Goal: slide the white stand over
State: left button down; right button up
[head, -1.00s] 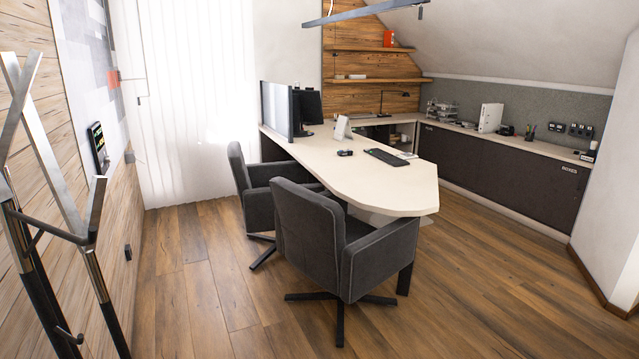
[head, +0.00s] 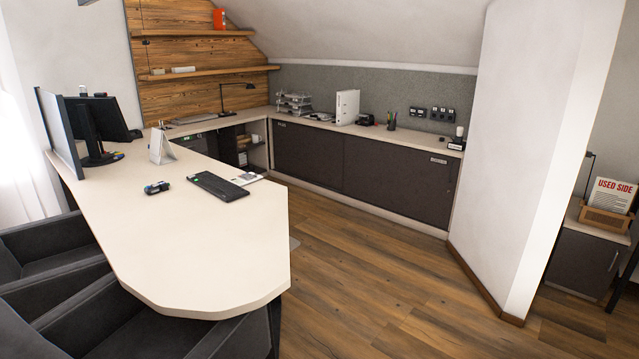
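A white stand (head: 161,147), shaped like a small upright tent card, is on the pale desk (head: 215,255). It stands towards the far part of the desk, right of the monitor. I cannot make out any marking on it. Neither of my grippers is in view.
A black keyboard (head: 219,186) and a small dark object (head: 157,187) lie on the desk in front of the stand. A monitor (head: 101,127) stands to its left. Dark chairs (head: 52,248) line the near left edge. Wooden floor (head: 390,275) is clear right of the desk.

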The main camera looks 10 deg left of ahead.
aim_at(170, 157)
jog(key=i+l+z, duration=0.15)
jog(key=i+z, duration=0.25)
jog(key=i, duration=0.55)
jog(key=i+j+z, duration=0.1)
jog(key=i+z, duration=0.25)
jog(key=i, duration=0.55)
jog(key=i+j+u, duration=0.2)
jog(key=i+u, duration=0.15)
jog(key=i, duration=0.45)
jog(key=i+u, duration=0.3)
jog(key=i, duration=0.55)
jog(key=i+l+u, duration=0.35)
jog(key=i, duration=0.45)
jog(key=i+j+u, duration=0.15)
jog(key=i+u, duration=0.15)
jog(key=i, duration=0.2)
jog(key=i+u, duration=0.25)
jog(key=i, duration=0.25)
jog(key=i+u, duration=0.3)
jog(key=i, duration=0.25)
jog(key=i+l+u, duration=0.15)
jog(key=i+u, duration=0.15)
jog(key=i, duration=0.2)
jog(key=i+l+u, duration=0.25)
jog(key=i, duration=0.25)
